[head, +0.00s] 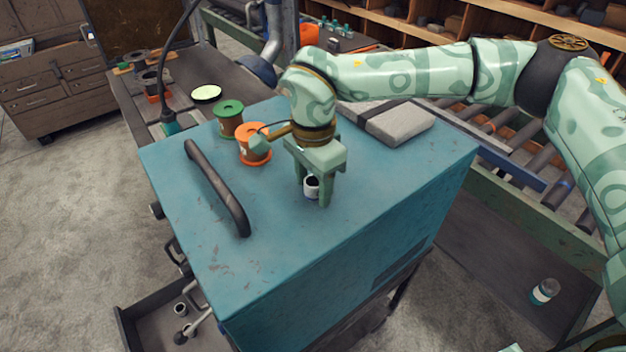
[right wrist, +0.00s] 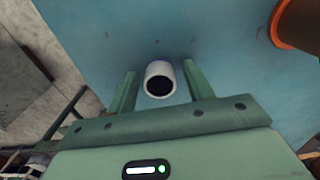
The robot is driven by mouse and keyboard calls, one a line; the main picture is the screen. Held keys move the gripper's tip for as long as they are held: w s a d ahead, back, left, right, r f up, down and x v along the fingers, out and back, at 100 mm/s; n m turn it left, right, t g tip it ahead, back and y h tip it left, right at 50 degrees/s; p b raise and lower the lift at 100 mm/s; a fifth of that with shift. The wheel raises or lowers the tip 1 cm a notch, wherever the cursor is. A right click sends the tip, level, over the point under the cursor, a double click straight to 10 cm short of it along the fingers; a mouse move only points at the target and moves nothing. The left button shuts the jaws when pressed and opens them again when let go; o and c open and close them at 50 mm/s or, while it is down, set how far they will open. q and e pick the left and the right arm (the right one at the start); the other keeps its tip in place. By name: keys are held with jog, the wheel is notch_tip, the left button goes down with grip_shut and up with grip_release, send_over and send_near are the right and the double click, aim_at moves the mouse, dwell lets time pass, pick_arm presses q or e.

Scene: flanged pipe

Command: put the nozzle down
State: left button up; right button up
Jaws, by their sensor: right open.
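The nozzle (head: 312,187) is a short white tube with a dark bore, standing on the blue cabinet top (head: 290,250). My right gripper (head: 312,190) points down over it, with one finger on each side. In the right wrist view the nozzle (right wrist: 159,80) sits between the two fingertips of the gripper (right wrist: 160,80), with gaps visible on both sides. The gripper is open. My left gripper is not in view.
An orange spool (head: 254,145) and a green spool (head: 229,118) stand left of the gripper. A black handle (head: 216,188) runs along the cabinet top's left side. A grey strapped package (head: 390,122) lies at the back right. The front of the top is clear.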

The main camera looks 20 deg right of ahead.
aim_at(313, 182)
notch_tip(313, 182, up, 12)
jog(key=shift+r, duration=0.2)
jog(key=shift+f, duration=0.1)
dwell(0.3)
